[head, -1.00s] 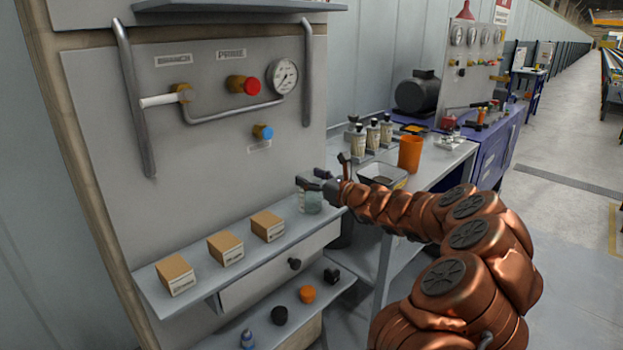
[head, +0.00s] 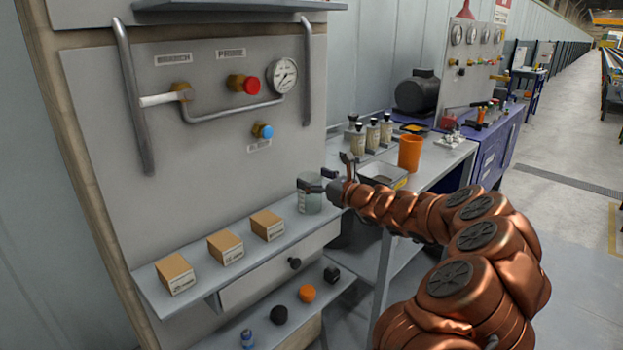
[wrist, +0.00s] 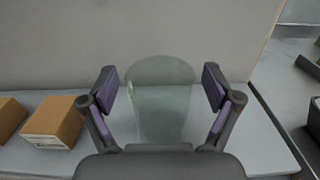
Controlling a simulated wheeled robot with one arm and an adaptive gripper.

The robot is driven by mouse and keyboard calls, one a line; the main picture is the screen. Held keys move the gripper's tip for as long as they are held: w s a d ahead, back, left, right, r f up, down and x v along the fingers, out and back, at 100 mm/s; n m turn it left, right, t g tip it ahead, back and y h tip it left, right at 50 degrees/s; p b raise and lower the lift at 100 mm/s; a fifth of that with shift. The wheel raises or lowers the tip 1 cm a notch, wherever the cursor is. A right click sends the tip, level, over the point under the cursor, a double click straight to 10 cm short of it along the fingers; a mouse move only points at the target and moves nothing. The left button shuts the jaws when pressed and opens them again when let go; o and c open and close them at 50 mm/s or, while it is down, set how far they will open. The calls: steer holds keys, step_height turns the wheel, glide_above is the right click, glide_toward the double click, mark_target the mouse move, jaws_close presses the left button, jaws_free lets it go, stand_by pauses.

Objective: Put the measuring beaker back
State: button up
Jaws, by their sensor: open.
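The measuring beaker (head: 310,197) is clear glass and stands upright on the right end of the shelf (head: 152,291), beyond the cardboard boxes. It also shows in the wrist view (wrist: 162,105), in the middle between my fingers. My gripper (head: 325,182) is at the beaker's upper right side in the head view and hides part of it. In the wrist view my gripper (wrist: 159,92) is open, with a finger on each side of the beaker and visible gaps between the fingers and the glass.
Several small cardboard boxes (head: 226,247) stand on the shelf to the left. A panel with a gauge (head: 283,75) and valves rises behind. A lower shelf holds knobs (head: 307,293). A side table to the right carries bottles, a tray and an orange cup (head: 410,153).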

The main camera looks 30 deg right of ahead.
steer(key=v, duration=1.1)
steer(key=shift+b, duration=0.3)
steer(key=shift+r, duration=0.1)
steer(key=s+a+r+n+g+y, duration=0.1)
steer(key=a+n+g+y, duration=0.45)
steer(key=a, duration=0.75)
steer(key=s+a+n+g+y, duration=0.1)
steer(key=a+n+g+y, duration=0.1)
steer(key=a+n, duration=0.85)
steer(key=s+a+f+n+g+h, duration=0.1)
steer(key=s+a+f+n+g, duration=0.15)
steer(key=s+a, duration=0.45)
steer(key=s+a+f+n+g, duration=0.2)
steer(key=s+a+n+g, duration=0.25)
steer(key=a, duration=0.35)
steer(key=s+a+f+n+g+h, duration=0.2)
steer(key=s+f+n+g+h, duration=0.15)
steer(key=s, duration=0.55)
steer(key=s+d+f+n+g+h, duration=0.1)
steer(key=s+d+f+n+h, duration=0.1)
steer(key=s, duration=0.5)
steer(key=s+d+f+n+h, duration=0.2)
steer(key=s+d+n+h, duration=0.3)
steer(key=s+d, duration=0.1)
steer(key=shift+s+d+f+g, duration=0.4)
steer(key=shift+d, duration=0.45)
